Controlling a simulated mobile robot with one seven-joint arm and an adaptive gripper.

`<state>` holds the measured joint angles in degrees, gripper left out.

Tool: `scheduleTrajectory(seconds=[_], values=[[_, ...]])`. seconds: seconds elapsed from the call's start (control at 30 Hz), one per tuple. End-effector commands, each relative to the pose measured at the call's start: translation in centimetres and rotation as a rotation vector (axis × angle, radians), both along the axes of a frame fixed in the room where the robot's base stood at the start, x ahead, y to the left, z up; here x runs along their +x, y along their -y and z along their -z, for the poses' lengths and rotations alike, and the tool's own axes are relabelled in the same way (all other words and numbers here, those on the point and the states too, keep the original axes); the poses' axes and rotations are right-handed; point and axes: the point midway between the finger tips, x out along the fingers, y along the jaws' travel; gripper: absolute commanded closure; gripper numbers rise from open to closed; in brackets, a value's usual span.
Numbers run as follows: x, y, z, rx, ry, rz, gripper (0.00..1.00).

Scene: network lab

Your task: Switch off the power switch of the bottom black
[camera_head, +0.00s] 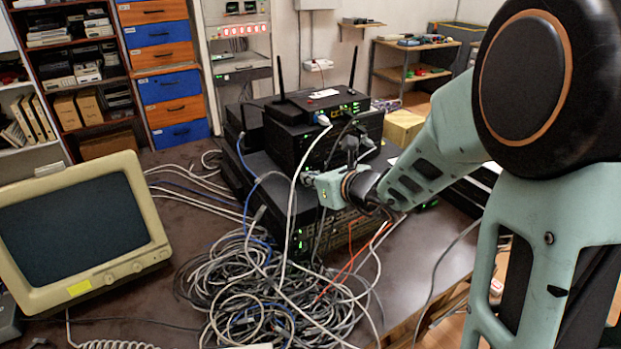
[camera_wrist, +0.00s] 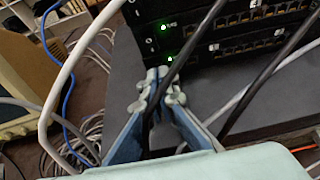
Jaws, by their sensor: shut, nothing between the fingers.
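A stack of black network units stands on the table in the head view. The bottom black unit (camera_head: 285,215) is partly hidden by cables and my gripper. In the wrist view, two black unit fronts show, one above the other. The lower front (camera_wrist: 235,48) has a small green light (camera_wrist: 170,59) near its left end, and the upper front (camera_wrist: 215,12) has another. My gripper (camera_wrist: 158,82) is shut and empty. Its fingertips are just below the lower green light in the picture; whether they touch the front is unclear. The power switch cannot be made out clearly.
Black cables cross close in front of the fingers. A tangle of cables (camera_head: 265,300) covers the table before the stack. A beige monitor (camera_head: 75,230) stands at left, and a router with antennas (camera_head: 318,104) sits on top. The table right of the stack is fairly clear.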

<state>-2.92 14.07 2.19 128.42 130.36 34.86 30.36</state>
Motion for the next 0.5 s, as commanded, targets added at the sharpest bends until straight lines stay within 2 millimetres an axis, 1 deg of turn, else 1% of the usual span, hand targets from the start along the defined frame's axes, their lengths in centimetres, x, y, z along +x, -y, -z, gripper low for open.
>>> scheduleTrajectory(seconds=[0.2,0.23,0.27,0.3,0.5], values=[[0.56,-0.5,-1.02,-0.036,-0.054,-0.004,1.0],[0.63,-0.54,-1.04,-0.043,-0.065,-0.003,1.0],[0.54,-0.46,-0.36,-0.041,-0.063,-0.002,1.0],[0.53,-0.44,-0.24,-0.041,-0.062,-0.002,1.0],[0.54,-0.43,-0.36,-0.04,-0.06,-0.002,1.0]])
